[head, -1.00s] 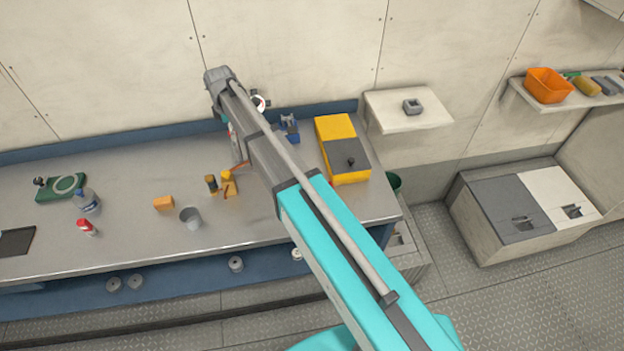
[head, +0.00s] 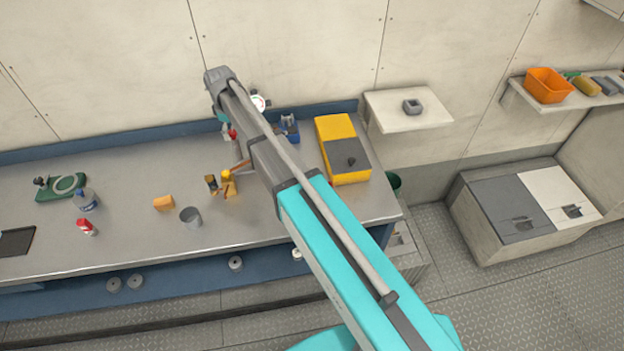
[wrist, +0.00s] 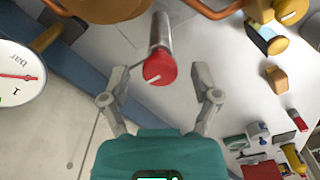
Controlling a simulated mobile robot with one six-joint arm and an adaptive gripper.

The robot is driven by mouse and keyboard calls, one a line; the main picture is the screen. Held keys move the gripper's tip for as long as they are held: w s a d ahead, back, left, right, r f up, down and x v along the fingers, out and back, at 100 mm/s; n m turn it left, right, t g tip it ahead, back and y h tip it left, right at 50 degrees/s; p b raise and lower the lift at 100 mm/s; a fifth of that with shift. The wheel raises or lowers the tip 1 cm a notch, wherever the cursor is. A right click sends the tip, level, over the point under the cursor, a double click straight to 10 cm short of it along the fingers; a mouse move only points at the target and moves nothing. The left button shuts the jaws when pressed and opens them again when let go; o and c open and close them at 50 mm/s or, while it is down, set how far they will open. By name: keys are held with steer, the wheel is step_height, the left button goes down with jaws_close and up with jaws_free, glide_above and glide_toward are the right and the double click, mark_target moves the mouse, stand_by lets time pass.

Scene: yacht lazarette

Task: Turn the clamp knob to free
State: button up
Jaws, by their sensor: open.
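A red knob (wrist: 160,70) with a white pointer line on its face sits at the end of a grey metal cylinder (wrist: 160,32) in the wrist view. My gripper (wrist: 160,80) is open, with one finger to the left and one to the right of the knob. I see gaps on both sides and cannot tell any contact. In the head view a small red part (head: 233,134) shows beside my arm, which hides most of that area and the gripper fingers.
A round gauge (wrist: 18,75) marked "bar" is close at left in the wrist view. On the bench (head: 120,235) are a yellow-grey box (head: 336,128), a blue item (head: 290,127), a grey cup (head: 190,217) and an orange block (head: 164,203).

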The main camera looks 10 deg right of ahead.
mark_target(232, 131)
steer(key=m, duration=0.2)
steer(key=shift+m, duration=0.3)
steer(key=shift+r+p, duration=0.4)
step_height(232, 131, up, 13)
steer(key=p, duration=1.3)
steer(key=shift+s+d+f+m+b, duration=1.25)
steer(key=shift+s+d+f+b, duration=1.8)
steer(key=shift+s+d, duration=0.55)
steer(key=shift+s+d+f+m+b, duration=1.3)
steer(key=shift+s+d+f+b, duration=1.9)
steer(key=shift+s, duration=0.65)
steer(key=shift+s+d+f+m+b, duration=1.25)
steer(key=shift+s+d+f+b, duration=1.65)
steer(key=shift+s+d, duration=0.75)
steer(key=shift+a, duration=0.1)
steer(key=shift+m, duration=0.6)
steer(key=s+d, duration=0.1)
steer(key=s, duration=0.1)
steer(key=s+d, duration=0.1)
steer(key=s, duration=0.1)
steer(key=shift+d, duration=0.15)
